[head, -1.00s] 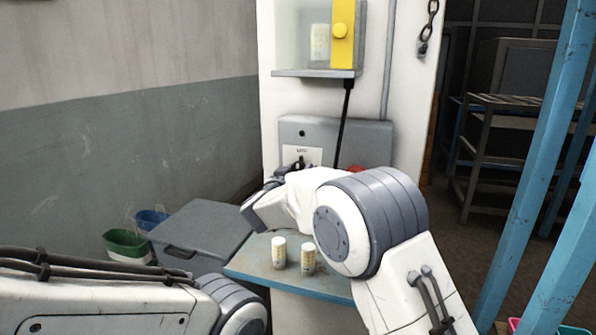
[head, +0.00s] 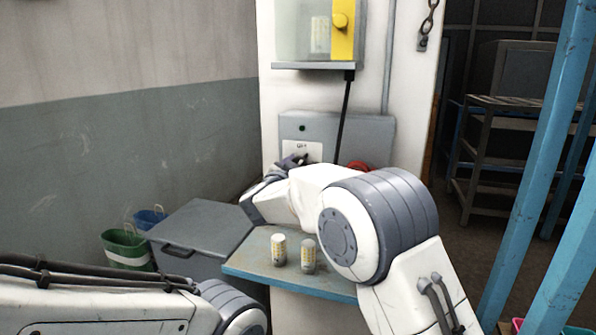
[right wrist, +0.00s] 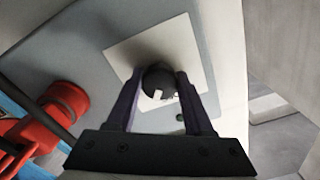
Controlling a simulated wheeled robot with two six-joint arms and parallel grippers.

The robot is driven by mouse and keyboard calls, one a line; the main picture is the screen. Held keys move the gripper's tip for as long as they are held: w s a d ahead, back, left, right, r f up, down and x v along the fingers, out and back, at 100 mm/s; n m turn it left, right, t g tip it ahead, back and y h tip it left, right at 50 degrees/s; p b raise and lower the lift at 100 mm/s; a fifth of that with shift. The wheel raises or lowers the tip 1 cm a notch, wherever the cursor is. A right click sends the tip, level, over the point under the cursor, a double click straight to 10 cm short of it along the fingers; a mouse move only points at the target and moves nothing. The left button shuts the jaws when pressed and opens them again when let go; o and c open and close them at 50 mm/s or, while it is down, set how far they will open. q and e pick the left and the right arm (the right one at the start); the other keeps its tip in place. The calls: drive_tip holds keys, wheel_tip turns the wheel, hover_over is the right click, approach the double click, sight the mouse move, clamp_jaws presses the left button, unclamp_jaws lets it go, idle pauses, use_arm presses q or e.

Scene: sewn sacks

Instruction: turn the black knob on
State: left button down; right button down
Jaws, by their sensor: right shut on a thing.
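The black knob (right wrist: 158,84) sits on a white square plate (right wrist: 150,48) in the right wrist view, with a pale mark on its face. My right gripper (right wrist: 161,78) has one finger on each side of the knob and is shut on it. In the head view the right gripper (head: 292,163) reaches the white plate (head: 308,149) on the grey control box (head: 360,140) and largely covers the knob. The lettering on the plate is too small to read surely. My left gripper is out of view.
A red round part (right wrist: 66,98) is left of the plate in the wrist view. Two pale cylinders (head: 279,250) (head: 308,256) stand on the blue-edged shelf (head: 250,262) below my right arm. A grey lidded bin (head: 205,225) stands left. A blue post (head: 535,150) rises at right.

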drive_tip(key=m+b, duration=0.3)
drive_tip(key=m, duration=0.3)
drive_tip(key=shift+f+b, duration=0.2)
drive_tip(key=shift+b, duration=0.15)
drive_tip(key=shift+m+b, duration=1.15)
drive_tip(key=shift+m, duration=1.05)
drive_tip(key=shift+r, duration=0.1)
drive_tip(key=shift+c, duration=1.4)
unclamp_jaws()
drive_tip(key=b+v, duration=0.1)
drive_tip(key=v, duration=0.9)
drive_tip(key=shift+s, duration=0.3)
